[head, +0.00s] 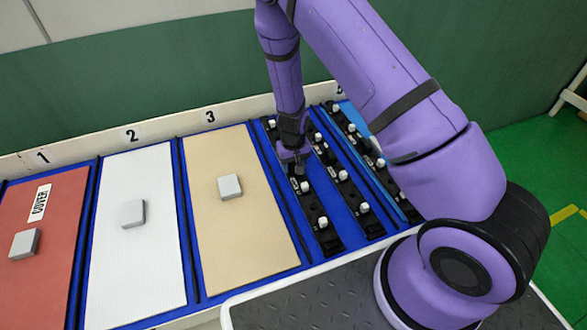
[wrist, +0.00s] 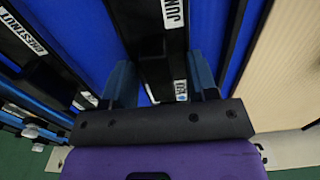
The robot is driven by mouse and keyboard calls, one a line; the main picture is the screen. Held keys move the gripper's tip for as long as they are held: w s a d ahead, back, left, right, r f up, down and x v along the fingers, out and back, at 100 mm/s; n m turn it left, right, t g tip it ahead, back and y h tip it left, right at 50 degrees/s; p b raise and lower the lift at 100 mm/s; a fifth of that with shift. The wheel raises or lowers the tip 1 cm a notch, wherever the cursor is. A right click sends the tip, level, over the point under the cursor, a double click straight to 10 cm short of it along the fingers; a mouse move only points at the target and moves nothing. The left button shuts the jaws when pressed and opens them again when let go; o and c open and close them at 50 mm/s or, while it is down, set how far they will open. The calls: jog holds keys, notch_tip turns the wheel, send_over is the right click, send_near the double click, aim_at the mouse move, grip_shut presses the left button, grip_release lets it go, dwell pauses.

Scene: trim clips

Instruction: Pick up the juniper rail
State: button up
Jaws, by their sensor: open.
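The juniper rail (wrist: 150,18) is a long black strip in the wrist view, with a white label whose visible letters read "JUN". In the head view it appears to be the black rail (head: 316,217) with white knobs, closest to the beige panel. My gripper (wrist: 162,78) is open, with one finger on each side of this rail. In the head view my gripper (head: 293,155) is low over the rail's upper half. I cannot tell whether the fingers touch it. The part of the rail nearest the palm is hidden by the gripper.
A second black rail (wrist: 38,55), its label seeming to read "CHESTNUT", lies beside it on the blue bed; the head view shows this neighbour (head: 352,197). A beige panel (head: 235,255), white panel (head: 130,275) and red panel (head: 40,265) carry grey blocks. Another rail lies farther right.

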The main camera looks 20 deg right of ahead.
jog(key=shift+c, duration=0.4)
grip_shut()
jog(key=shift+r, duration=0.15)
